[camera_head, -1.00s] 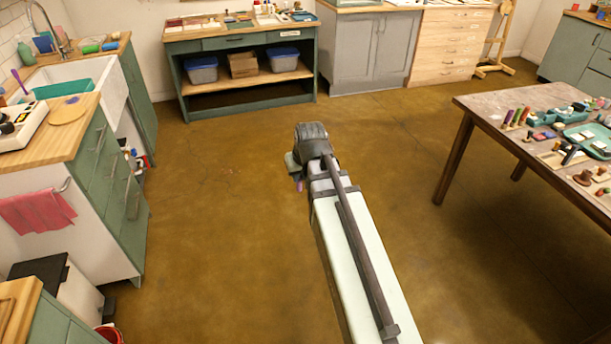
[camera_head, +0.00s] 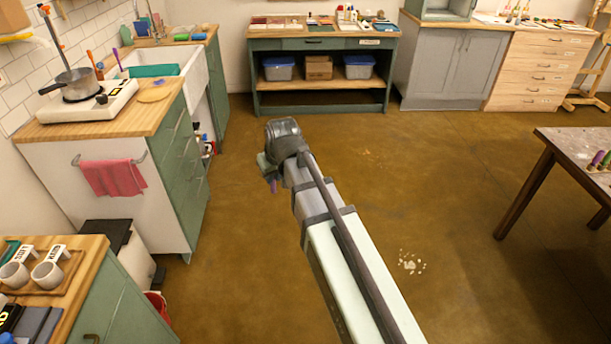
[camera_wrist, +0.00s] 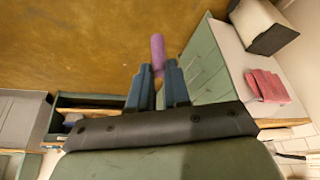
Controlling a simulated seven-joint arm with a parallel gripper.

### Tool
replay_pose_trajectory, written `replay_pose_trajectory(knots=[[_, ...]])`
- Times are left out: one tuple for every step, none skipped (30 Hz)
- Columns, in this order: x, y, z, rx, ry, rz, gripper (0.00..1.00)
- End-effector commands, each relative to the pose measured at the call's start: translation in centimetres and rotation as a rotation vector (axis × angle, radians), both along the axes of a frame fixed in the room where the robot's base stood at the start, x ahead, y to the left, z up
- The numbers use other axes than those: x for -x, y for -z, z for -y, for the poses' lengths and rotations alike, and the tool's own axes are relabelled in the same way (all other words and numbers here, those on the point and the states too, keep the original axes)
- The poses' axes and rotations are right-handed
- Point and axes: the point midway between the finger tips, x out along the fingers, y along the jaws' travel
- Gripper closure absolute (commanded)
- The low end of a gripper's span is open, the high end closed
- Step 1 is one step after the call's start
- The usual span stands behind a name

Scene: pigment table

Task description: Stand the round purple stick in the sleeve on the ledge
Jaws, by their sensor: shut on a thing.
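My gripper (camera_wrist: 159,78) is shut on the round purple stick (camera_wrist: 157,50), which sticks out past the fingertips in the wrist view. In the head view the stick (camera_head: 273,186) shows as a small purple tip below my gripper, over open floor. Most of the gripper is hidden behind my arm there. I cannot make out the sleeve or the ledge in these frames.
A green cabinet with a wooden top (camera_head: 172,110) and a hotplate (camera_head: 85,104) stands at the left. A workbench (camera_head: 320,100) stands at the back, a table (camera_head: 590,150) at the right.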

Motion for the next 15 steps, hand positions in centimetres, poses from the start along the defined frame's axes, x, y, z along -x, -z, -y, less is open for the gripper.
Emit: replay_pose_trajectory(knots=[[0.1,-0.3,-2.0,0.000,-0.029,0.001,1.00],[0.3,-0.4,-2.9,0.000,-0.043,0.001,1.00],[0.5,-0.6,-4.2,0.000,-0.064,0.001,1.00],[0.7,-0.7,-5.2,-0.001,-0.078,0.001,1.00],[1.0,-0.9,-6.2,0.000,-0.093,0.002,1.00],[1.3,-1.1,-7.4,-0.001,-0.113,0.002,1.00],[1.5,-1.2,-8.4,-0.001,-0.128,0.002,1.00],[1.8,-1.3,-9.4,0.000,-0.142,0.001,1.00],[2.2,-1.5,-10.7,0.000,-0.162,0.001,1.00],[2.5,-1.6,-11.6,0.000,-0.176,0.001,1.00],[2.8,-1.7,-12.6,0.000,-0.191,0.001,1.00],[3.2,-1.9,-13.8,0.001,-0.211,0.000,1.00],[3.6,-2.0,-14.8,0.000,-0.226,0.000,1.00],[3.9,-2.2,-15.7,0.000,-0.240,0.000,1.00],[4.5,-2.3,-17.0,0.000,-0.260,0.000,1.00]])
